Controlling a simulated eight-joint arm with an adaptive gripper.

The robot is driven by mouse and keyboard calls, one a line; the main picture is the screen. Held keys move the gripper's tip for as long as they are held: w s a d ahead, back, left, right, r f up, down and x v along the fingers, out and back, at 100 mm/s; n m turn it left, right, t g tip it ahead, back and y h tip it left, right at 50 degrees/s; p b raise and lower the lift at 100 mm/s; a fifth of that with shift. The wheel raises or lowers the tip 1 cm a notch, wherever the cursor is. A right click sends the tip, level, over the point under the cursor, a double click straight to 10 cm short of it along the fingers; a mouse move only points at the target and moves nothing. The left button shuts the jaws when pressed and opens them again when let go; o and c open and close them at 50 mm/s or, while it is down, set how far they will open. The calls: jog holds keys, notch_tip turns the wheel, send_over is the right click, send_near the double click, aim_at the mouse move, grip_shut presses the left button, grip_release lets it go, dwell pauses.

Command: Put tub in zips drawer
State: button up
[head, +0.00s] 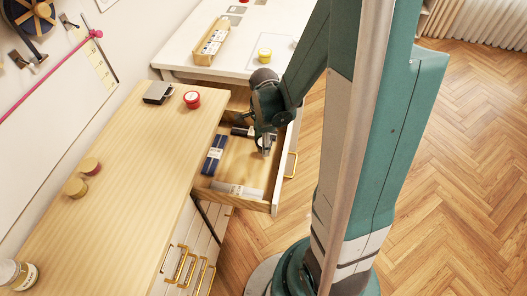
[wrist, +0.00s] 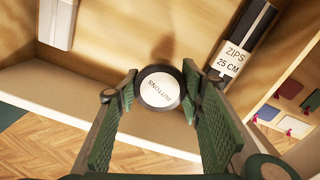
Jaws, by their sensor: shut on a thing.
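I cannot tell if the tub touches the drawer floor. In the head view the gripper largely hides it.
The drawer also holds a blue pack (head: 213,156) and a white pack (head: 238,189). On the counter (head: 140,160) stand a red tub (head: 192,99), a dark box (head: 158,93) and a jar (head: 18,275). A yellow tub (head: 265,55) stands on the white table (head: 275,20).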

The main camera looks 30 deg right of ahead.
jog(key=shift+f, duration=0.2)
jog(key=shift+f+b, duration=0.65)
jog(key=shift+f, duration=1.3)
jog(key=shift+f, duration=0.2)
jog(key=o, duration=0.9)
jog(key=shift+r, duration=0.25)
jog(key=shift+r+p, duration=1.7)
jog(key=shift+r, duration=4.25)
jog(key=shift+r, duration=0.1)
